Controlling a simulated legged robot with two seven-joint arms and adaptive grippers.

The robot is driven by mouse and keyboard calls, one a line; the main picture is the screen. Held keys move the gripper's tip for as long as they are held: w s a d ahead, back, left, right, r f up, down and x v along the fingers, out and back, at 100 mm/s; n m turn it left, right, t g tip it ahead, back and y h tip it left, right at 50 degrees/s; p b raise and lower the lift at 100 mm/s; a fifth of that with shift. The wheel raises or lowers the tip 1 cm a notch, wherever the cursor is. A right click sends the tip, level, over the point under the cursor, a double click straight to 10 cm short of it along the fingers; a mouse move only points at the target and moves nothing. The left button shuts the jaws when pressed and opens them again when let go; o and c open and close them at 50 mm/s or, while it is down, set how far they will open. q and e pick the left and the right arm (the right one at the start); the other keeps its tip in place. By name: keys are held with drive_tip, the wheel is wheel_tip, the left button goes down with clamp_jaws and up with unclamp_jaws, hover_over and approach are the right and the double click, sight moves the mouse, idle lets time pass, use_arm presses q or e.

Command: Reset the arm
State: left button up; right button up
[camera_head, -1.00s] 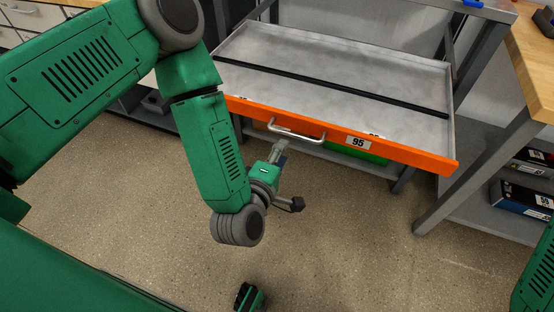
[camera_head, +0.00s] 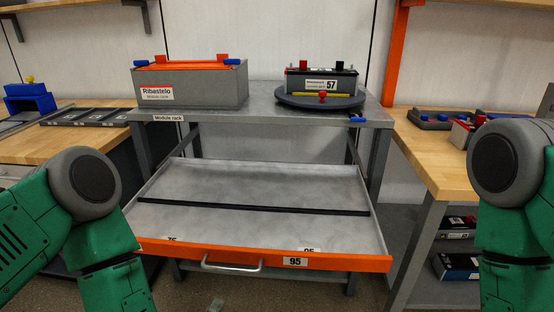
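My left arm (camera_head: 85,215) comes in from the left, with its forearm pointing down out of the picture. My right arm (camera_head: 510,200) stands at the right edge in a similar pose. Both grippers are below the frame and hidden. The pulled-out drawer (camera_head: 270,187) lies between the arms, empty, with a dark divider strip (camera_head: 255,208) across it. Its orange front (camera_head: 345,263) bears the number 95 and a metal handle (camera_head: 232,267). No gripper shows at the handle.
The grey module rack bench (camera_head: 230,116) carries a grey Ribastelo box (camera_head: 205,92) and a battery module (camera_head: 320,82), numbered 57, on a round turntable (camera_head: 305,101). Wooden benches stand at left (camera_head: 60,143) and right (camera_head: 425,160). Boxes (camera_head: 458,266) sit on the right shelf.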

use_arm(q)
drive_tip(key=s+a+f+m+g+p, duration=0.1)
drive_tip(key=s+a+f+m+g, duration=0.2)
drive_tip(key=s+a+m+g, duration=0.3)
drive_tip(key=s+a+f+m+g+y+p, duration=0.1)
drive_tip(key=s+a+f+m+g+p, duration=0.1)
drive_tip(key=s+a+m+g, duration=0.5)
drive_tip(key=s+f+m, duration=0.1)
drive_tip(key=s+m, duration=0.2)
drive_tip(key=s, duration=0.4)
drive_tip(key=shift+s+a+f+g+y, duration=0.15)
drive_tip(key=shift+s+a+g+y, duration=0.15)
drive_tip(key=shift+g, duration=0.1)
drive_tip(key=shift+w, duration=0.1)
idle(0.7)
